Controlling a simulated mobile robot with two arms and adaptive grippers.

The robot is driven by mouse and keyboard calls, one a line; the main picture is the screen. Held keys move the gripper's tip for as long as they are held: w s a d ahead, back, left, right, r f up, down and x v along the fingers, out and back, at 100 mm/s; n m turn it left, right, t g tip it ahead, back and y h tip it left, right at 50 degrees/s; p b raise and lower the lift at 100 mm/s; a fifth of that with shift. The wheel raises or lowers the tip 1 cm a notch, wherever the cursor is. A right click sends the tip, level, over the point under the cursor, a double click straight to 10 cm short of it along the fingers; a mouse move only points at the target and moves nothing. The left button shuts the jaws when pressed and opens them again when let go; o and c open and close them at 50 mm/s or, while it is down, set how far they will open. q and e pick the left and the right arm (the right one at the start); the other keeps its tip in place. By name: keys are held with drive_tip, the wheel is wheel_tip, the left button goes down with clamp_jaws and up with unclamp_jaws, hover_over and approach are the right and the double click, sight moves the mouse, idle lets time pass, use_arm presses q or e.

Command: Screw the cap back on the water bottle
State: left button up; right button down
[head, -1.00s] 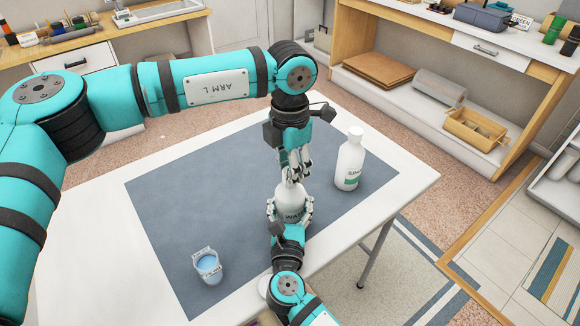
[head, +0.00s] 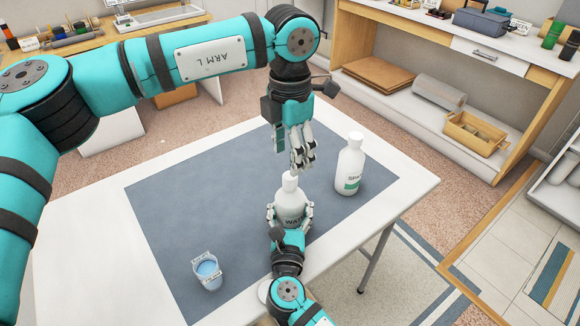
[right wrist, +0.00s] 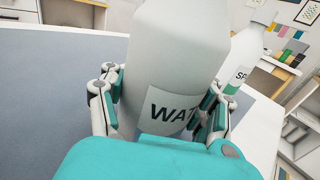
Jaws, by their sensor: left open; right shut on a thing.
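The white water bottle (head: 291,212) stands upright on the dark mat, its label partly readable as "WAT". A white top that looks like the cap (head: 289,181) sits on its neck; I cannot tell how tight it is. My right gripper (head: 290,220) is shut around the bottle's body from the near side. The bottle also fills the middle of the right wrist view (right wrist: 178,60), between the fingers (right wrist: 160,105), with its top out of frame. My left gripper (head: 303,160) is open, pointing down just above the bottle's top, with nothing visible in it.
A second white bottle (head: 350,168) with a green-banded label stands to the right, close to my left gripper. A cup with light blue contents (head: 208,272) stands at the front left. The left part of the dark mat (head: 190,200) is clear.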

use_arm(q)
wheel_tip(320, 180, up, 6)
idle(0.4)
use_arm(e)
drive_tip(key=shift+c, duration=0.9)
unclamp_jaws()
drive_tip(key=s, duration=1.2)
drive_tip(key=shift+a, duration=0.25)
